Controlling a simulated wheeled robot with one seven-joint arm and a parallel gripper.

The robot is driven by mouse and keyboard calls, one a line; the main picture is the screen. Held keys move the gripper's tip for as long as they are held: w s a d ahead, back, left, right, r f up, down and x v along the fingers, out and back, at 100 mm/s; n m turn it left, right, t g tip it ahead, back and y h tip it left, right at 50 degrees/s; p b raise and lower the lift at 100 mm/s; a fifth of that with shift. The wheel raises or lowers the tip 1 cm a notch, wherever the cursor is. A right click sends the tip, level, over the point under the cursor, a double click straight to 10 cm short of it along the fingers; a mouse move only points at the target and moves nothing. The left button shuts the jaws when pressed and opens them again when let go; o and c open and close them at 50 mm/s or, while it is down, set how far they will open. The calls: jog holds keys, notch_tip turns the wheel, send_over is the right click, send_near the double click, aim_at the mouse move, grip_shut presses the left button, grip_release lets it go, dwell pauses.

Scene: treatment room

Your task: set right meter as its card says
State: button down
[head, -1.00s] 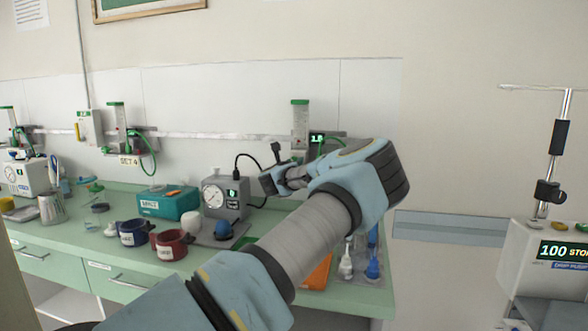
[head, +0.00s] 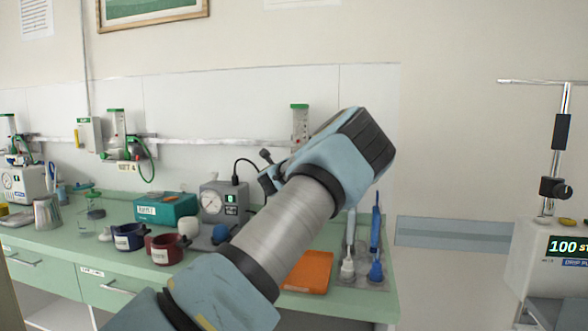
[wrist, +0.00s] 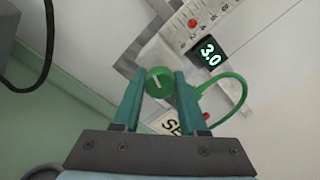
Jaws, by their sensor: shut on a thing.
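The right meter (head: 300,122) is a clear upright tube with a green cap on the wall rail; my arm hides its lower part in the head view. In the wrist view its white scale (wrist: 192,20) has a red ball, and its lit display (wrist: 209,53) reads 3.0. My gripper (wrist: 160,78) is shut on the meter's green knob (wrist: 158,82), a finger on each side. The knob's white mark is tilted. The card (wrist: 172,125) shows only "SE"; its number is hidden by a finger. A green hose (wrist: 234,84) loops beside it.
A similar middle meter (head: 116,132) hangs further left on the rail. The green counter (head: 70,238) holds a grey gauge box (head: 222,200), a teal box (head: 165,208), blue and red cups and an orange tray (head: 308,272). A pump (head: 560,250) stands at right.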

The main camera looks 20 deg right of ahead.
jog(key=c, duration=0.6)
grip_release()
jog(key=shift+o, duration=0.6)
jog(key=shift+a+f, duration=0.1)
jog(key=shift+p, duration=0.4)
